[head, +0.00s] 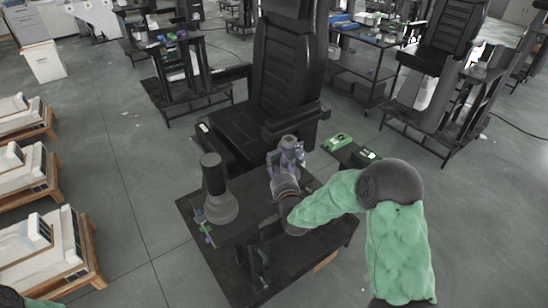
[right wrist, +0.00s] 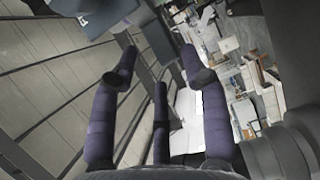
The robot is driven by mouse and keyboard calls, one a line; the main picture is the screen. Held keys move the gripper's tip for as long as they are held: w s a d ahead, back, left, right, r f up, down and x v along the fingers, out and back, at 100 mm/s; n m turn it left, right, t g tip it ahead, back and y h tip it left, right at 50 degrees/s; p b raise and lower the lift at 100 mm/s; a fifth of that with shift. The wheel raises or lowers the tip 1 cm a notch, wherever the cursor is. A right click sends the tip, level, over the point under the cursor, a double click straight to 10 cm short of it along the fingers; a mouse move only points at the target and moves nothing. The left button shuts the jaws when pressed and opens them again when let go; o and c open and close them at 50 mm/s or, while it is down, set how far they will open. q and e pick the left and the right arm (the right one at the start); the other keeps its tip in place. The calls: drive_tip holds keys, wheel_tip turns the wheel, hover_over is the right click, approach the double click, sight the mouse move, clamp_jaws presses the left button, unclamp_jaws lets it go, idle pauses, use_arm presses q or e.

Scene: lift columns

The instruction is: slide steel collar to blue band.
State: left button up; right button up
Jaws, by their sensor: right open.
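A dark upright cylinder (head: 213,172) with a wider grey round base (head: 221,208) stands on a dark bench in the head view. I cannot tell whether the grey part is the steel collar. No blue band can be made out. My right gripper (head: 289,150) is to the right of the cylinder, apart from it, over the bench area beside the black chair. In the right wrist view my right gripper (right wrist: 160,82) has its purple-grey fingers spread, with nothing held between them. My left gripper is out of view; only a bit of my left arm shows at the lower left corner.
A black chair (head: 285,80) stands right behind the bench. White devices on wooden stands (head: 45,245) line the left side. Grey floor (head: 125,180) between them and the bench is clear.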

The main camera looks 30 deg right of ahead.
sight(274, 157)
drive_tip(key=shift+x, duration=2.15)
clamp_jaws()
drive_tip(key=shift+b, duration=0.3)
